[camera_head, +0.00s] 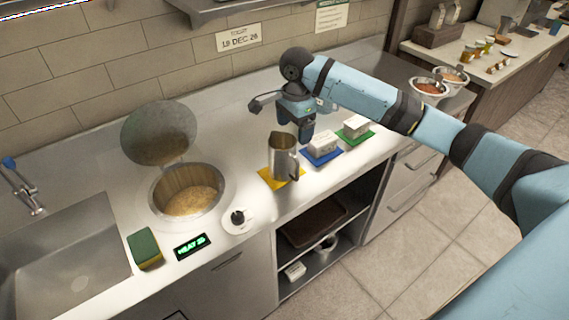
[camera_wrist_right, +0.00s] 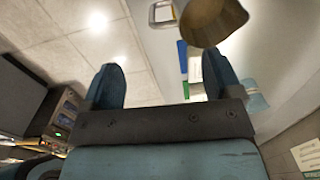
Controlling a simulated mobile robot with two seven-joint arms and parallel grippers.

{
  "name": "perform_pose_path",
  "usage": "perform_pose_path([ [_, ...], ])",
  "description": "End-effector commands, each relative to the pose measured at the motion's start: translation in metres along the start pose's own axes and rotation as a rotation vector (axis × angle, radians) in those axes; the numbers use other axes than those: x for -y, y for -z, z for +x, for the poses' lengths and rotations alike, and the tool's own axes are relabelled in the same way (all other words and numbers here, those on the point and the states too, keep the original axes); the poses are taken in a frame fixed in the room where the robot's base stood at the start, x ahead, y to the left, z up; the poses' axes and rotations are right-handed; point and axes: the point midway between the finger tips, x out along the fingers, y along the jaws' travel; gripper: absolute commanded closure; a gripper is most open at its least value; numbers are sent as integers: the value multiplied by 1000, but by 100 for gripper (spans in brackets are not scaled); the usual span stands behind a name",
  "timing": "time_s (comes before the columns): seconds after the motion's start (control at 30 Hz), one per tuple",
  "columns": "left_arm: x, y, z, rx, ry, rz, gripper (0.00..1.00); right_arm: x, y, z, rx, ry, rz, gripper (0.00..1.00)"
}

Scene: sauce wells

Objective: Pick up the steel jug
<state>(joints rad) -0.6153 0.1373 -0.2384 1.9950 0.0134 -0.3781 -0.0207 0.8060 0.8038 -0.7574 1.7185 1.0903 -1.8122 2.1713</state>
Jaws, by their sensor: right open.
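The steel jug (camera_head: 281,157) stands upright on a yellow mat (camera_head: 266,179) on the counter, its handle toward the right front. My right gripper (camera_head: 306,135) is just behind and right of the jug, pointing down near its rim height. It looks apart from the jug and holds nothing. In the right wrist view my right gripper (camera_wrist_right: 162,78) has its fingers wide apart. A brownish rounded shape at the top, apparently the jug (camera_wrist_right: 213,22), lies beyond the fingers, with its handle (camera_wrist_right: 162,13) at its left. My left gripper is not in view.
White containers sit on a blue mat (camera_head: 322,159) and a green mat (camera_head: 360,138) right of the jug. A round well (camera_head: 188,191) with a raised lid (camera_head: 158,133), a control knob (camera_head: 238,217), a sponge (camera_head: 145,247) and a sink are left. Metal bowls (camera_head: 428,90) stand far right.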

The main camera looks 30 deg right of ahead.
Motion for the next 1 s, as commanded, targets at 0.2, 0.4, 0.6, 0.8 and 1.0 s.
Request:
perform_pose_path([
  [0.2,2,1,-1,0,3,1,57,-1,5,24,-9,-16,30,15],
  [0.4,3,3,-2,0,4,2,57,-1,5,62,-8,-13,28,15],
  [0.6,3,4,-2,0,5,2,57,0,5,80,-8,-10,27,15],
  [0.8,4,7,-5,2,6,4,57,3,7,102,-9,-11,26,15],
  [1.0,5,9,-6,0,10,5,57,3,8,128,-9,-11,26,15],
])
